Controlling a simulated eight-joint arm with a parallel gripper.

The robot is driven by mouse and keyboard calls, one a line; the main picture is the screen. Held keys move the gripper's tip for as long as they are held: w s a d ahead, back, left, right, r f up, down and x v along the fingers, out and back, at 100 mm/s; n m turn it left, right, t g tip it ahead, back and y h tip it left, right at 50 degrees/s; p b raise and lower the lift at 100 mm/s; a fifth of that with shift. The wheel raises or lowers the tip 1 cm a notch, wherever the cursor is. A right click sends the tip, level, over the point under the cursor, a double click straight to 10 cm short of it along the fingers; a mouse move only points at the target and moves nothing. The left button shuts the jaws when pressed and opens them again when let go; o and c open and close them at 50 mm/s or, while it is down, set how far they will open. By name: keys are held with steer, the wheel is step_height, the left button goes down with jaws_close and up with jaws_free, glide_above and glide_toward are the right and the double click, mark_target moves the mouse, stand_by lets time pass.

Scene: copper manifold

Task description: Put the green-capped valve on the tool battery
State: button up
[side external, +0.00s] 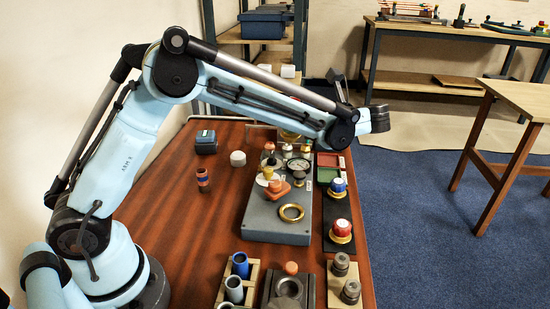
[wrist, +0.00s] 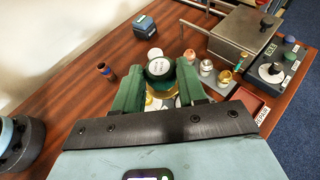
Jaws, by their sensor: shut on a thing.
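The green-capped valve (wrist: 159,68) is between the green fingers of my gripper (wrist: 160,88) in the wrist view. The gripper is shut on it; the dark green round cap with a pale label faces the camera, and a gold part shows below. The block also shows in the side view (side external: 206,143), at the table's far left. The arm hides the gripper and valve in the side view.
A blue-and-orange cylinder (wrist: 106,71) and a white disc (side external: 238,158) stand near the block. A grey manifold plate (side external: 275,225) with fittings fills the table's middle. A metal box (wrist: 240,38) stands at upper right in the wrist view. Bare wood surrounds the block.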

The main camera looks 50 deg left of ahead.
steer(key=s+a+r+n+g, duration=0.2)
steer(key=a+n+g, duration=0.2)
steer(key=a, duration=0.9)
steer(key=n+g+h, duration=0.2)
glide_above(212, 135)
step_height(212, 135, down, 6)
steer(key=shift+a+f, duration=0.15)
steer(key=shift+f, duration=1.95)
steer(key=shift+f, duration=0.1)
steer(key=o, duration=1.1)
